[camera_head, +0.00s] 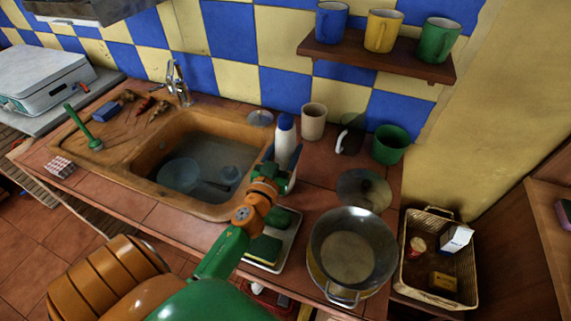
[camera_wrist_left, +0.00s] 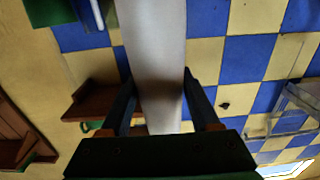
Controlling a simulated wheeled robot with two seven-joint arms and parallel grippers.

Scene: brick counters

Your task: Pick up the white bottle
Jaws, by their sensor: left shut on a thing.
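The white bottle (camera_head: 285,140) with a blue top stands upright, as far as I can tell, at the right rim of the sink in the head view. My left gripper (camera_head: 279,177) is shut on it. In the left wrist view the bottle's pale body (camera_wrist_left: 158,60) runs between the two dark fingers of the left gripper (camera_wrist_left: 158,105). I cannot tell whether the bottle's base touches the counter, as the gripper hides it. My right gripper is not in view.
The sink (camera_head: 145,175) is left of the bottle. A beige cup (camera_head: 313,121), a green pot (camera_head: 391,144) and a lid (camera_head: 364,190) stand to its right. A large pan (camera_head: 352,250) is nearer. A shelf (camera_head: 375,59) with mugs hangs above.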

